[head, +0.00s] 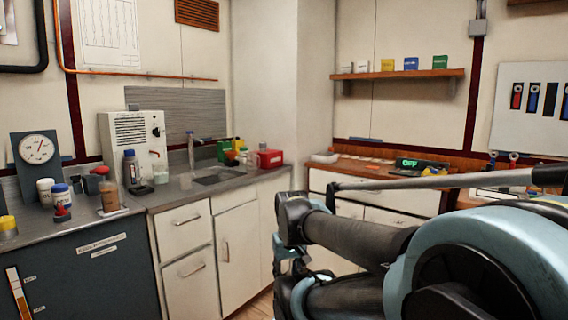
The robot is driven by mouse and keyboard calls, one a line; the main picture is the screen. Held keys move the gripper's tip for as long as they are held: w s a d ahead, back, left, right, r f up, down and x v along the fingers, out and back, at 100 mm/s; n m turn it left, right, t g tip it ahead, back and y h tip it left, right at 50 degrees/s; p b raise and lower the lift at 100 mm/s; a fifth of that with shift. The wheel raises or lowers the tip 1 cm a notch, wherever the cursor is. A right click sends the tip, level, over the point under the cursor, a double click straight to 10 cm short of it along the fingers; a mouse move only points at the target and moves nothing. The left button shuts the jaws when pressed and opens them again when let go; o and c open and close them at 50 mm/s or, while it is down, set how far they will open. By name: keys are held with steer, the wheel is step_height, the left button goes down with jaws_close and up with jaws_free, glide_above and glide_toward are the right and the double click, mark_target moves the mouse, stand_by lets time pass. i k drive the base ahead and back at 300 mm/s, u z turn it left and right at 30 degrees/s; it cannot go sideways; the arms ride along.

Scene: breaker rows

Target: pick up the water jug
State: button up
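I cannot tell for certain which thing is the water jug. A dark bottle with a pale label (131,170) stands upright on the left counter, in front of a white box-shaped appliance (136,140). A brown tumbler (110,197) stands nearer the counter's front edge, on a pale sheet. My arm fills the lower right of the head view, apart from these things. I cannot make out my gripper's fingers.
A sink (219,175) is set in the grey counter (178,188), with a red box (270,158) to its right. A dial scale (38,150) stands at far left. A wooden shelf (400,74) and a wooden bench (352,171) are at right. Cabinets fill the space below.

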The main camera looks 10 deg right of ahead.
mark_target(251, 156)
steer(key=z, duration=0.15)
steer(key=i, duration=1.4)
steer(key=u, duration=0.2)
